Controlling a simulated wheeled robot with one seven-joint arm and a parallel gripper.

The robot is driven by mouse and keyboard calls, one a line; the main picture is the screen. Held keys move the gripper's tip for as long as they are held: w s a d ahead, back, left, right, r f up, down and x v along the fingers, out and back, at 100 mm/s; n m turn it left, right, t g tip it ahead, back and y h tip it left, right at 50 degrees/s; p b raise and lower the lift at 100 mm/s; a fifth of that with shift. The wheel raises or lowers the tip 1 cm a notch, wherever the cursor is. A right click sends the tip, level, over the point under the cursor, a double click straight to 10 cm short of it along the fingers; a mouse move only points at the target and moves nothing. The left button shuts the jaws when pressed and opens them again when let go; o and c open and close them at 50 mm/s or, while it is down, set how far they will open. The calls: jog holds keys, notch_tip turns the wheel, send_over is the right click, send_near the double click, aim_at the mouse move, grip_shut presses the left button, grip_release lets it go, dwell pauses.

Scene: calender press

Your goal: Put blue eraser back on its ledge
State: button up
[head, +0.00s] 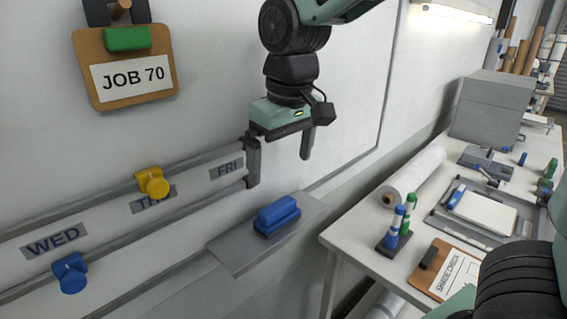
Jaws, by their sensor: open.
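The blue eraser (277,216) lies on the grey ledge (238,252), which sticks out from the wall below the whiteboard. It sits near the middle of the ledge, with bare ledge to its left and right. My gripper (281,152) is above the eraser and apart from it, in front of the whiteboard. Its jaws are open, and I see nothing between them.
A rail with day labels (226,169) ends left of my gripper, carrying a yellow knob (152,182) and a blue knob (70,273). A JOB 70 clipboard (127,70) hangs upper left. A white table (345,232) at right holds a paper roll (413,175) and markers (396,229).

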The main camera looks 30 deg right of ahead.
jog(key=s+a+f+n, duration=0.2)
jog(key=s+f, duration=0.3)
jog(key=s, duration=0.4)
jog(key=s+a+f+n+g, duration=0.1)
jog(key=s+a+f, duration=0.3)
jog(key=s, duration=0.5)
jog(key=shift+s+a+f+n, duration=0.35)
jog(key=shift+s+f+n, duration=0.1)
jog(key=shift+n, duration=0.15)
notch_tip(320, 180, down, 4)
jog(key=b, duration=0.3)
jog(key=shift+w+r+b, duration=0.1)
jog(key=shift+b, duration=0.3)
